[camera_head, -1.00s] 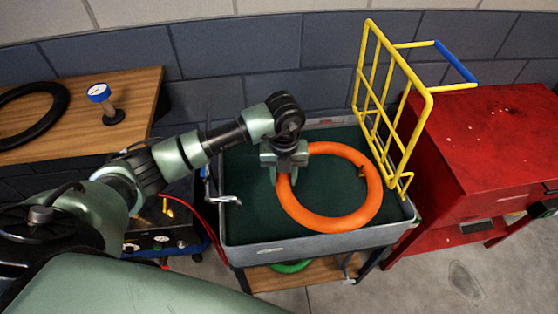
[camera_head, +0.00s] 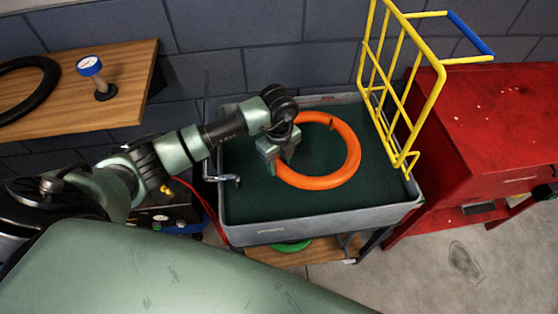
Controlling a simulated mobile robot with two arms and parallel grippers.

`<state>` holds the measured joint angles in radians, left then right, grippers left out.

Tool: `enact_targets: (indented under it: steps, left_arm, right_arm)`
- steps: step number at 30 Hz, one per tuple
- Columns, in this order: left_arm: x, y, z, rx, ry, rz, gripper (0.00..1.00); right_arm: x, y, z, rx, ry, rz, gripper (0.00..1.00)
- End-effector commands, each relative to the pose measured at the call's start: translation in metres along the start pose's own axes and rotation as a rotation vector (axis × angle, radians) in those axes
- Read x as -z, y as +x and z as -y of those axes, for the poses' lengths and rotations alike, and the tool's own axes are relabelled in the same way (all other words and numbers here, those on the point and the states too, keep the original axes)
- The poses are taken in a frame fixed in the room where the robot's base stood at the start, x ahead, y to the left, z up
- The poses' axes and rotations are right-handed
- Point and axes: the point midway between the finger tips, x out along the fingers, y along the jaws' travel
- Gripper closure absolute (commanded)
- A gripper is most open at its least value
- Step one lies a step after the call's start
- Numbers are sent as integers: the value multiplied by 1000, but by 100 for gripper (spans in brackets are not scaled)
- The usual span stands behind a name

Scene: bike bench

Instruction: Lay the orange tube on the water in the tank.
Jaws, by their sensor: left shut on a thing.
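The orange tube (camera_head: 352,150) is a full ring over the grey tank (camera_head: 330,224), which holds dark green water (camera_head: 250,198). My left gripper (camera_head: 277,160) is shut on the left side of the tube, and its fingertips are partly hidden. The tube lies within the tank's rim in the picture. I cannot tell whether it touches the water or is held just above it. My right gripper is not in view.
A yellow rack (camera_head: 408,90) with a blue handle stands at the tank's right edge, beside a red cabinet (camera_head: 490,140). A metal tap (camera_head: 224,179) is at the tank's left rim. A wooden bench (camera_head: 60,105) at left holds a black tyre (camera_head: 28,88) and a gauge (camera_head: 92,70).

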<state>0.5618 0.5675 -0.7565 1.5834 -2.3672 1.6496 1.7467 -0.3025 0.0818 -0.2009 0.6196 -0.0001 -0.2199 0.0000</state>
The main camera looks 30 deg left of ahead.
Motion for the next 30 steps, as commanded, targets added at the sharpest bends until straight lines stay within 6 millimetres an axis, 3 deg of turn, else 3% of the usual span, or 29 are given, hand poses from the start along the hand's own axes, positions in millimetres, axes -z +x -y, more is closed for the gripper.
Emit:
enact_targets:
  steps: [1, 18, 30]
  left_arm:
    - [0, 12, 0, 1, 0, -1, 100]
    - [0, 77, 0, 2, 2, 0, 100]
    - [0, 83, 0, 2, 2, 0, 100]
  right_arm:
    - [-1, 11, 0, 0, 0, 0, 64]
    - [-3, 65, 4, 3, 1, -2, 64]
    - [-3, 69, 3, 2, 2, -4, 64]
